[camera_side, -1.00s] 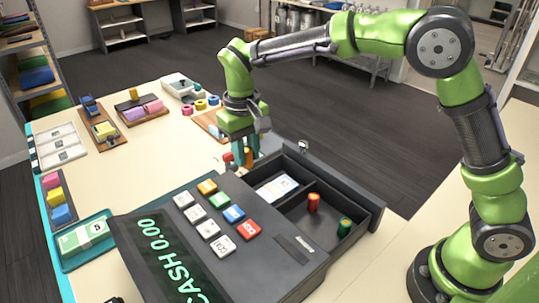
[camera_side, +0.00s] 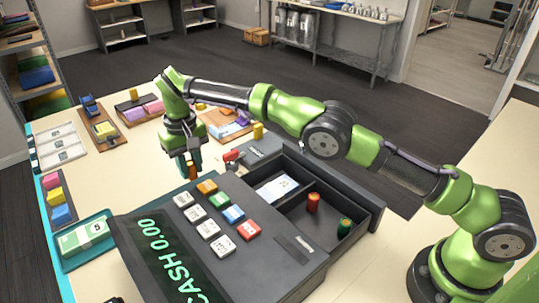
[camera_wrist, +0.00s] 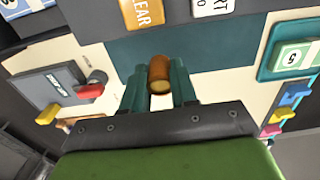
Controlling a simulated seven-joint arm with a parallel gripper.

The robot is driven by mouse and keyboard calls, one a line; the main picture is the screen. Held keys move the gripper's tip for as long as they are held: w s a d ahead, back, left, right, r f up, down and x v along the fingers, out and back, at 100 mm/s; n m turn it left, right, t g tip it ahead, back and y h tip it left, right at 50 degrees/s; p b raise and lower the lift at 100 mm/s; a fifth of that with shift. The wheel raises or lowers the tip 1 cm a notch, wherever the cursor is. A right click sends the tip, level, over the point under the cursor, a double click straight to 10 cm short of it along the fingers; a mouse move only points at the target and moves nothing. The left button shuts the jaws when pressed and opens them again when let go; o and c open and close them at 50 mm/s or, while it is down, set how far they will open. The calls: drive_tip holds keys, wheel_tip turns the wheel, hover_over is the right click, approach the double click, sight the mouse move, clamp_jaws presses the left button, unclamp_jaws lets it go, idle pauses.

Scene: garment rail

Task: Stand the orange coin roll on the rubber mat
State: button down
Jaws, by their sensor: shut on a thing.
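A flat dark teal patch (camera_wrist: 205,42), which looks like the rubber mat, lies beyond the roll next to the register keys. In the side view a strip of it (camera_side: 150,197) shows along the register's far edge. I cannot tell the gap between roll and mat.
The cash register (camera_side: 215,245) has an open drawer (camera_side: 300,228) holding a red-orange roll (camera_side: 313,203) and a green roll (camera_side: 344,229). A banknote tray (camera_side: 85,240) lies left. The table's middle is clear.

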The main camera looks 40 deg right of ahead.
wheel_tip(320, 180, down, 8)
drive_tip(key=shift+f, duration=0.1)
idle(0.4)
drive_tip(key=shift+f, duration=0.2)
drive_tip(key=c, duration=0.9)
unclamp_jaws()
